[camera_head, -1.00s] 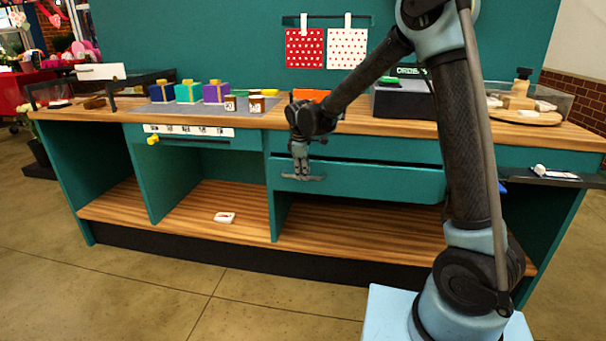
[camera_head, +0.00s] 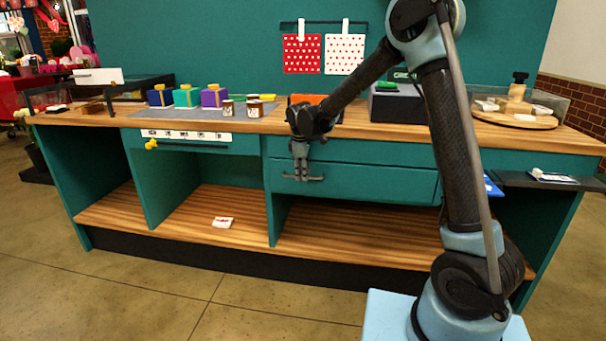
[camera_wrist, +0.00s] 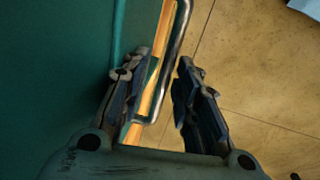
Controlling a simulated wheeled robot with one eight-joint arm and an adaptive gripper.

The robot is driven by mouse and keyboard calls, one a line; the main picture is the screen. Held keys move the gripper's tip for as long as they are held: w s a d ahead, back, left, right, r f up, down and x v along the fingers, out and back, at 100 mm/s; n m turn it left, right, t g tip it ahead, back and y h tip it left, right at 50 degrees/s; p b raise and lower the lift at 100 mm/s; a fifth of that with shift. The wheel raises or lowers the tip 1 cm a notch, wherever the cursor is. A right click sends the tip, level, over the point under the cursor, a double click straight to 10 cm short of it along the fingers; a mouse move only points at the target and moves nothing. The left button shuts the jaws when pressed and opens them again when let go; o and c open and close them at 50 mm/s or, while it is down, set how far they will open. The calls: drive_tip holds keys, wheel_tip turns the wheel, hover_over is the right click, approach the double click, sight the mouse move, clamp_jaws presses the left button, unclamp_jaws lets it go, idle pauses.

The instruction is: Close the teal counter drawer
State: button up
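The teal drawer (camera_head: 375,183) is in the counter's right half, below another teal front panel. Its front looks flush or nearly flush with the counter face; a small remaining gap cannot be told. Its grey bar handle (camera_head: 317,179) is at the left of the drawer front. My gripper (camera_head: 301,176) points down at the handle's left part. In the wrist view, my gripper (camera_wrist: 165,58) has its two fingers apart, with the metal handle (camera_wrist: 176,50) passing between them. The teal front (camera_wrist: 55,60) lies beside the left finger. Contact with it cannot be told.
The wooden countertop (camera_head: 360,131) carries gift boxes (camera_head: 187,97), small jars (camera_head: 228,108) and a round board (camera_head: 515,121). Open shelves (camera_head: 215,210) lie below. A dark ledge (camera_head: 555,182) juts out at the right. The floor in front (camera_head: 260,300) is clear.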

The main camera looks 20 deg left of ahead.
wheel_tip(320, 180, up, 12)
drive_tip(key=s, duration=0.2)
drive_tip(key=shift+d+f, duration=0.15)
idle(0.4)
drive_tip(key=shift+s, duration=0.1)
